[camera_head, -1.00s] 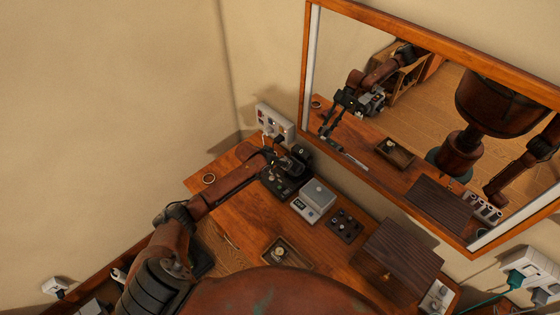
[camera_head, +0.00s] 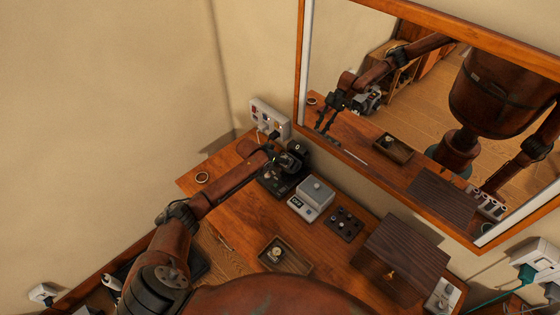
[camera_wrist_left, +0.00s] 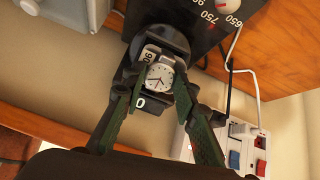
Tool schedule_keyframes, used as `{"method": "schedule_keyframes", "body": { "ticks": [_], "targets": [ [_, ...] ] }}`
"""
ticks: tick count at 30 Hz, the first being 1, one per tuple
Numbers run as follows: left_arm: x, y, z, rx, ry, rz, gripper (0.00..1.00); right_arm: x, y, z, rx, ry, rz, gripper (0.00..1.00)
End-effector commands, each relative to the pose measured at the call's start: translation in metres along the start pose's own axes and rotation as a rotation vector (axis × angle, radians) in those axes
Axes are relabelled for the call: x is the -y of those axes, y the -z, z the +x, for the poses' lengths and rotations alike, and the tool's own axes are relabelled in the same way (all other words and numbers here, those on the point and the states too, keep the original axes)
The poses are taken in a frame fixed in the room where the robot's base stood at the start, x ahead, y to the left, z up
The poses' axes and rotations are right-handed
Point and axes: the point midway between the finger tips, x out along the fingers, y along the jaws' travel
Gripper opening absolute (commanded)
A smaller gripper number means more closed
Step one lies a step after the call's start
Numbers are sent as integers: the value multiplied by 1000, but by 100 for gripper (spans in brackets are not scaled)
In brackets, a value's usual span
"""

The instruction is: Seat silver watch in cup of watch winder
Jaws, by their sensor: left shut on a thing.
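The silver watch (camera_wrist_left: 160,77) has a round white dial and shows between the fingers of my left gripper in the left wrist view. My left gripper (camera_wrist_left: 161,92) is shut on it, one green finger on each side. The watch is at the dark round cup (camera_wrist_left: 158,42) of the black watch winder (camera_wrist_left: 205,20); I cannot tell whether it is fully down in it. In the head view the winder (camera_head: 272,184) stands by the wall, and my left gripper (camera_head: 288,158) is at its upper end, hiding the watch. My right gripper is not directly in view.
A grey box (camera_head: 316,190), a dark tray of small round items (camera_head: 343,223), a wooden tray with another watch (camera_head: 290,262) and a dark wooden box (camera_head: 405,252) share the table. A power strip (camera_head: 268,118) and mirror (camera_head: 400,110) are behind. The table's left end is mostly clear.

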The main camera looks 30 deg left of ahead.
Motion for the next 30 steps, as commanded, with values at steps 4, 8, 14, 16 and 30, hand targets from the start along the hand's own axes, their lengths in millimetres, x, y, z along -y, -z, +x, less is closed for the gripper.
{"method": "schedule_keyframes", "body": {
  "ticks": [4, 8, 14, 16, 30],
  "targets": [
    [0, 1, -1, -1, 0, 0, 0, 0, 0, -1, -1, 0, 0, 26],
    [0, 1, -1, -1, 0, -1, 0, 0, 1, -2, -1, 0, 0, 26],
    [-1, 0, -1, -1, 4, -9, 0, 0, 2, -7, -2, 0, 0, 26],
    [-1, 0, -1, -1, 6, -12, 0, 0, 2, -9, -2, 0, 0, 26],
    [0, -2, 0, -1, 8, -15, 0, 0, 2, -9, -1, 0, 0, 26]
  ]
}}
